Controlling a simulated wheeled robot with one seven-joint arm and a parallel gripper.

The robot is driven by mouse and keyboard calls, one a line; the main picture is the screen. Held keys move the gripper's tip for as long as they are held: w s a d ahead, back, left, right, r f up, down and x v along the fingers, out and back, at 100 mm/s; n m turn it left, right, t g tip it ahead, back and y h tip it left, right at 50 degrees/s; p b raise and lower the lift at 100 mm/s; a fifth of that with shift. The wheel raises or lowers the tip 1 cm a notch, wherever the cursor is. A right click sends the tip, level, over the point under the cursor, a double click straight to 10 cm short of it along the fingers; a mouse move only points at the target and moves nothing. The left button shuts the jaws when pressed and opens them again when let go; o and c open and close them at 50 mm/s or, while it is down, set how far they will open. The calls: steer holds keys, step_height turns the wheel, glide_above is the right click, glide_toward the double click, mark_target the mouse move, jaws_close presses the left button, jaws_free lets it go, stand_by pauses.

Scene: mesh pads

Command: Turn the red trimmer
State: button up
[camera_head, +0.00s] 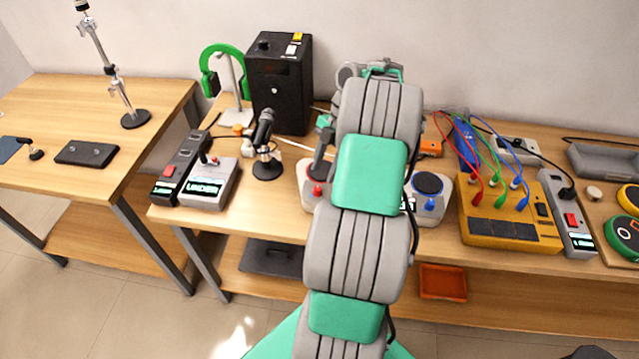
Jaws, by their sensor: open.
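The red trimmer (317,189) is a small red knob on the front of a pale control box (306,196) with a dark round top, in the middle of the table. My arm covers the right side of this box. My gripper (321,155) shows only in part as a dark shape at the left of my arm, above the box's round top and behind the red trimmer. It is open, but its fingertips are largely hidden. I cannot tell whether it touches the box.
A similar box with a blue knob (430,203) stands right of my arm. A yellow patch box (500,220) with cables is farther right. A black microphone (264,130) and a grey "UNDER" box (209,185) stand left. A black case (280,85) is behind.

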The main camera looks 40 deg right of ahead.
mark_target(318, 188)
steer(key=x, duration=0.5)
steer(key=shift+a+f, duration=0.1)
steer(key=shift+f, duration=0.15)
jaws_close()
